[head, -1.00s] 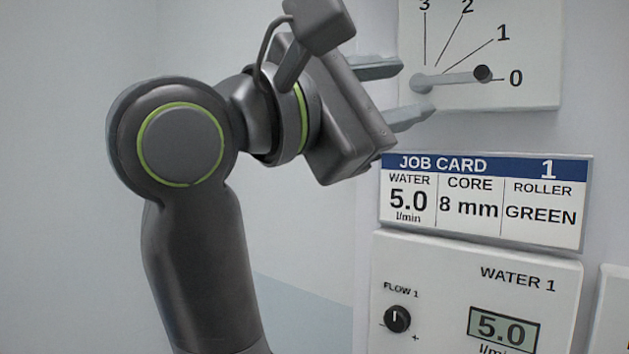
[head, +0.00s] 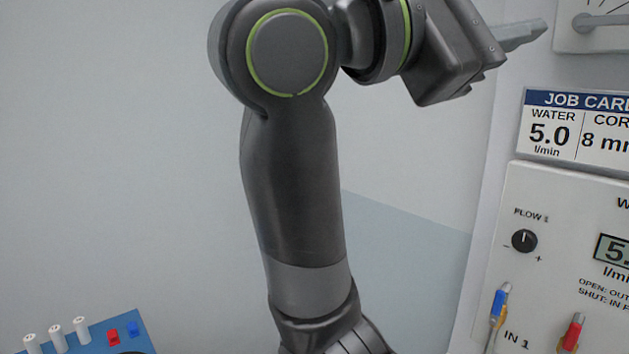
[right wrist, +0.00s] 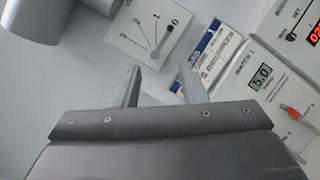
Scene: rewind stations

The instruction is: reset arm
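The arm in the head view is my right arm. Its gripper (head: 515,36) points to the upper right, partly cut off by the top edge. In the right wrist view its two fingers (right wrist: 161,78) are spread apart with nothing between them. Beyond them is a white dial plate (right wrist: 143,38) marked 0 to 3, with its lever (right wrist: 166,38) towards 0. The fingers appear apart from the lever. A corner of the dial plate (head: 600,38) shows in the head view. My left gripper is not in view.
A blue tray (head: 85,335) with white cylinders and red and blue pieces is at the lower left.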

